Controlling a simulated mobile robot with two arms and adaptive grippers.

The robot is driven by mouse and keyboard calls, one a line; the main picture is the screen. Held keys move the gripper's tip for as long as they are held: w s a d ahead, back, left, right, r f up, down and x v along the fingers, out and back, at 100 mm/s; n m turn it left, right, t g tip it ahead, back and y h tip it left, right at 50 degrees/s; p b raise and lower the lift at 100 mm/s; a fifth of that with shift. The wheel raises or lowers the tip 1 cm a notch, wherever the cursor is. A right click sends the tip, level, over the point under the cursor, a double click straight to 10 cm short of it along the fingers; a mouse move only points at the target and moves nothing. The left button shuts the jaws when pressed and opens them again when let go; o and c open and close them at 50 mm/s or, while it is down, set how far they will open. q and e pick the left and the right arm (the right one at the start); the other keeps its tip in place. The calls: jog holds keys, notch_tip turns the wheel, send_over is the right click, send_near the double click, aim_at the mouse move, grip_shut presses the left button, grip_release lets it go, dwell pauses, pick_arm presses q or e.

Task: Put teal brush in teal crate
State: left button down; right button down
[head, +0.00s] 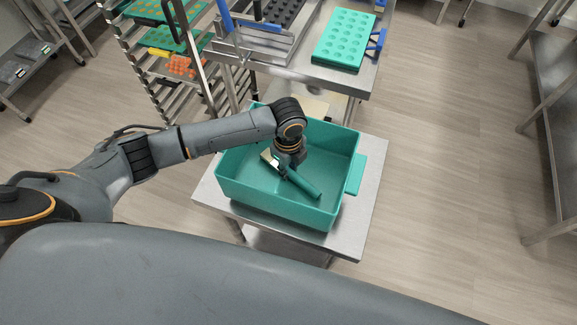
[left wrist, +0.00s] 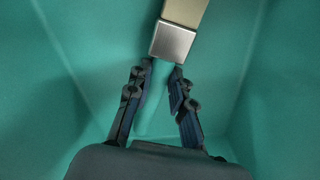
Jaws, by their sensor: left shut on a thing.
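The teal brush (head: 304,186) has a teal handle, a metal ferrule (left wrist: 172,42) and pale bristles (left wrist: 186,10). The teal crate (head: 270,203) is a deep open box on a small steel table. My left gripper (head: 288,168) points down inside the crate's outline and is shut on the brush's handle. The brush is tilted, its bristles to the upper left and its handle end to the lower right. In the left wrist view, the gripper's fingers (left wrist: 162,72) are around the handle, with teal crate walls behind. I cannot tell whether the brush touches the crate floor. My right gripper is not in view.
The steel table (head: 372,185) shows bare around the crate. Behind it stands a steel workbench with a teal mould tray (head: 345,38). A rack with trays (head: 165,40) is at the upper left. The floor (head: 450,180) to the right is clear.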

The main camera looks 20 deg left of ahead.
pick_arm(q)
jog(key=shift+f, duration=0.15)
jog(key=c, duration=1.3)
grip_release()
jog(key=shift+a, duration=0.1)
jog(key=shift+o, duration=0.6)
notch_tip(320, 180, up, 12)
jog(key=b, duration=0.2)
jog(key=shift+r, duration=0.2)
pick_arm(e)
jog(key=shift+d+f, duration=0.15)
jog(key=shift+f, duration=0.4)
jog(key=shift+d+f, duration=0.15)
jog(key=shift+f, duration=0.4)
pick_arm(q)
jog(key=shift+s, duration=0.1)
